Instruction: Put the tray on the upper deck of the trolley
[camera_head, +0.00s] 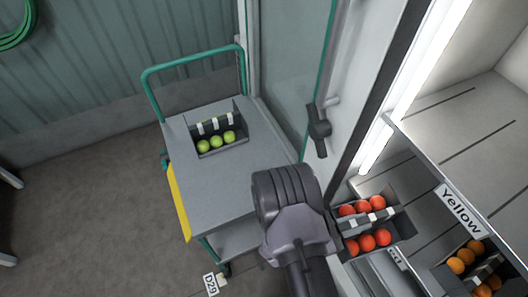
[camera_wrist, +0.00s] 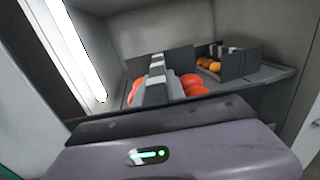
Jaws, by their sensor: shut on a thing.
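The trolley has a grey upper deck (camera_head: 195,185), a green handle (camera_head: 190,62) and a lower deck (camera_head: 238,240). A grey tray of green tomatoes (camera_head: 222,149) stands on the far part of the upper deck. My gripper (camera_wrist: 155,98) is shut on a grey tray of red tomatoes (camera_head: 345,226), by its middle divider; the fingertips are largely hidden. This tray is right of the trolley, at the shelf's left end. It also shows in the wrist view (camera_wrist: 149,92). I cannot tell whether it touches the shelf.
A tray of orange tomatoes (camera_head: 445,277) sits on the shelf near a "Yellow" label (camera_head: 460,203). A glass door (camera_head: 290,60) with a dark handle (camera_head: 319,130) stands beside the trolley. The near part of the upper deck is bare. A bright lamp strip (camera_head: 410,85) runs along the cabinet.

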